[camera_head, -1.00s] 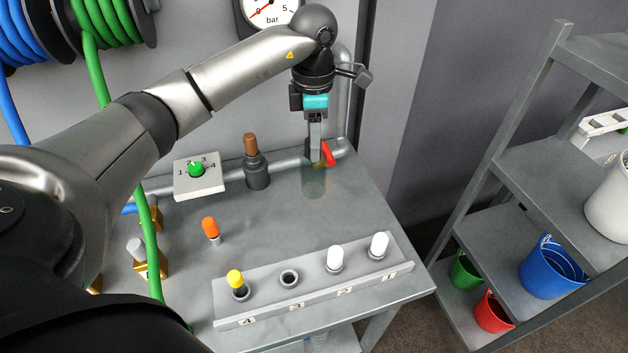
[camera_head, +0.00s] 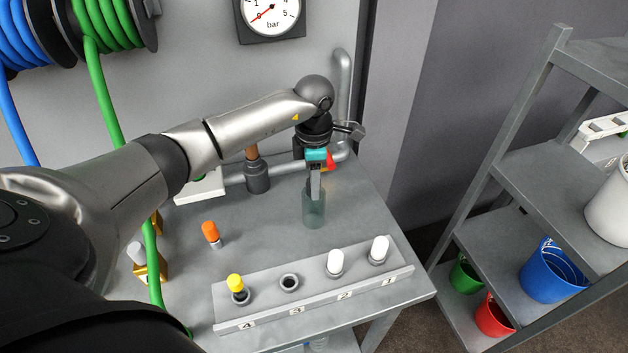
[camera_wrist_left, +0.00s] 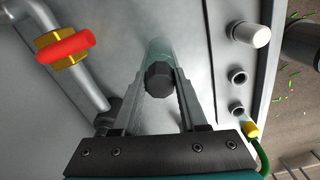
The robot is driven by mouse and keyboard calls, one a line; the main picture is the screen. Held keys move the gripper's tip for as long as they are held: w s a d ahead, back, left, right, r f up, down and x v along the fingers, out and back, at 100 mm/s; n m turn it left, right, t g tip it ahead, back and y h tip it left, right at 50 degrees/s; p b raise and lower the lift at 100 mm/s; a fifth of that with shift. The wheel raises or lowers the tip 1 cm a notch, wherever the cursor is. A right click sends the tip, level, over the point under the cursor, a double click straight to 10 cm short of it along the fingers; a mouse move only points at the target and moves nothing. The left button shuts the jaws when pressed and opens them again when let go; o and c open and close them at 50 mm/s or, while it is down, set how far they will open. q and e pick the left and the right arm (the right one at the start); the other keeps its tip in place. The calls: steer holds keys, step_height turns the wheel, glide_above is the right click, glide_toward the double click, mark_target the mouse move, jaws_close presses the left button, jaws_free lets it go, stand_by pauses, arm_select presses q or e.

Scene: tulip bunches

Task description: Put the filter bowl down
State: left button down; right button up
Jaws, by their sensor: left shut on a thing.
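The filter bowl (camera_head: 314,211) is a translucent grey-green cylinder, upright over the bench top between the pipe and the socket block. My left gripper (camera_head: 315,190) is above it, pointing down, shut on its top. In the left wrist view the fingers (camera_wrist_left: 160,95) close around a dark hexagonal end, with the translucent bowl (camera_wrist_left: 158,48) beyond it. The bowl's lower end looks at or very near the bench top (camera_head: 260,235); I cannot tell whether it touches. My right gripper is not in view.
A socket block (camera_head: 310,302) with white and yellow plugs lies in front of the bowl. An orange plug (camera_head: 210,231) stands to the left. The pipe with its red valve handle (camera_wrist_left: 68,48) runs behind. Bare bench surrounds the bowl. A shelf (camera_head: 535,170) stands right.

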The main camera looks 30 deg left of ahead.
arm_select(q)
steer(key=shift+f, duration=0.2)
steer(key=shift+c, duration=2.2)
jaws_free()
steer(key=shift+r, duration=0.15)
steer(key=shift+w+r, duration=0.1)
steer(key=shift+r, duration=0.3)
step_height(320, 180, up, 11)
steer(key=shift+r, duration=0.2)
steer(key=shift+f, duration=0.1)
